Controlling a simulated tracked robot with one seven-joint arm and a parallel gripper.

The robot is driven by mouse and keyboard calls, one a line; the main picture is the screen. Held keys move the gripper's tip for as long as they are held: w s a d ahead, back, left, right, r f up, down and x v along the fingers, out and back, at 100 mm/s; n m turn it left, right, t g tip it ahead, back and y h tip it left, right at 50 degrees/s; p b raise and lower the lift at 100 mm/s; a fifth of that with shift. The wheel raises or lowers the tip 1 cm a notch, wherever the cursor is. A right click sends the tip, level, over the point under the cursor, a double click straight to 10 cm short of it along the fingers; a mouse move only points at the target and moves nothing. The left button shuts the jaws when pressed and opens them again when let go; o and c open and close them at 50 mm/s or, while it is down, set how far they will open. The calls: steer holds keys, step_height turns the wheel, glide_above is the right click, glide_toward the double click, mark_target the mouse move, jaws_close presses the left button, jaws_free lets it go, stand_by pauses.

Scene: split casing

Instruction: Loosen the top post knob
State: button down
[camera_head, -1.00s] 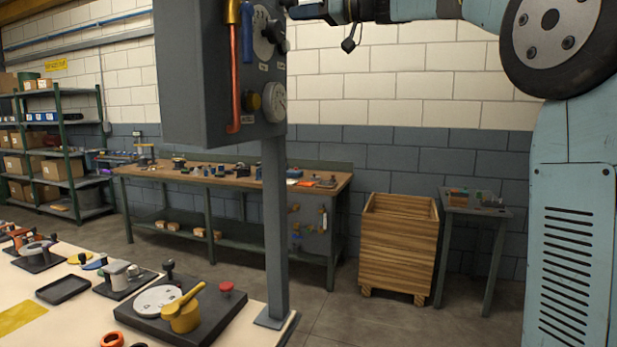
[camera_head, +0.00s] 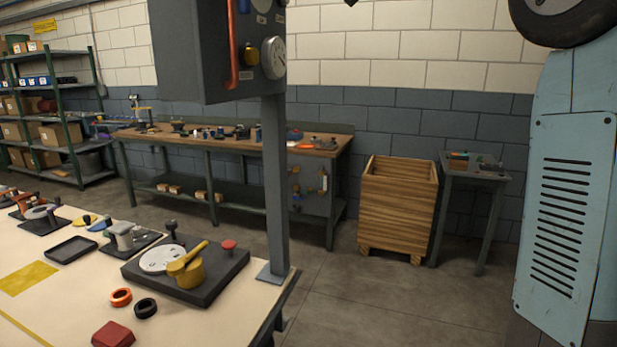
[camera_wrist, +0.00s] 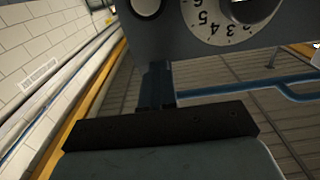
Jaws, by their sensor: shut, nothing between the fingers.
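The grey control box on a post (camera_head: 190,50) stands at the near table's far corner in the head view, its top cut off. On its right face, a pale dial (camera_head: 273,58) shows, and part of a higher dial (camera_head: 263,4) at the frame's top edge. In the wrist view, a white numbered dial (camera_wrist: 205,28) with a dark round knob (camera_wrist: 250,6) at its centre is at the top right. My gripper (camera_wrist: 157,68) is shut and empty, below and left of this dial and apart from the knob. Which of the box's dials this is, I cannot tell. The head view does not show my gripper.
The near table (camera_head: 60,290) holds a dark block (camera_head: 225,272) with a yellow-handled part and loose rings. A workbench (camera_head: 215,142) and a wooden crate (camera_head: 397,210) stand behind.

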steer(key=shift+w+r, duration=0.1)
steer(key=shift+w+d, duration=0.25)
steer(key=shift+w, duration=0.4)
steer(key=shift+w+d+r, duration=0.1)
steer(key=shift+w+d, duration=0.05)
steer(key=shift+w, duration=0.25)
stand_by(0.4)
steer(key=shift+w+d+f, duration=0.1)
steer(key=shift+w+f, duration=0.05)
steer(key=shift+f, duration=0.25)
steer(key=shift+v, duration=2.95)
